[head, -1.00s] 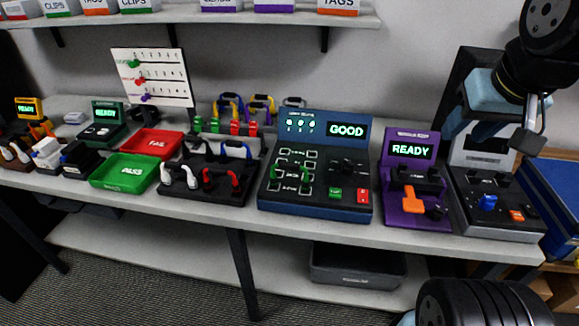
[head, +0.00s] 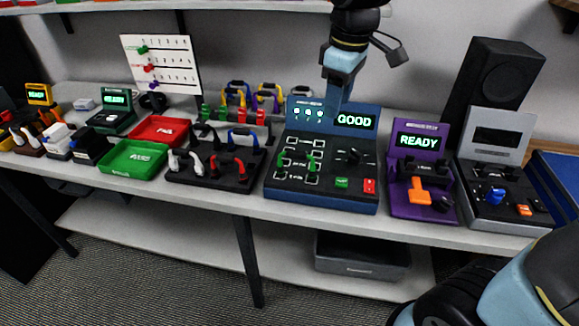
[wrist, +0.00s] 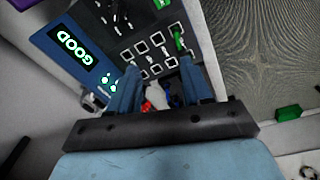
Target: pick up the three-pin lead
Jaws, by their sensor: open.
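My gripper (wrist: 158,68) shows in the wrist view with its two blue-grey fingers apart. No lead is held; small red and blue parts show beyond the gap, too covered to name. In the head view my arm reaches down at the blue tester, and the fingertips are hard to make out there. The blue tester (head: 277,187) reads GOOD and bears a lead with green plugs (head: 312,188). A black tray (head: 200,178) left of it holds leads with white, red (head: 241,166) and blue ends. I cannot tell which lead is the three-pin one.
A green PASS tray (head: 122,171) and a red FAIL tray (head: 150,138) stand left. A purple READY station (head: 407,209) and a grey station (head: 478,219) stand right. A rack of coloured leads stands behind the black tray. A shelf hangs above.

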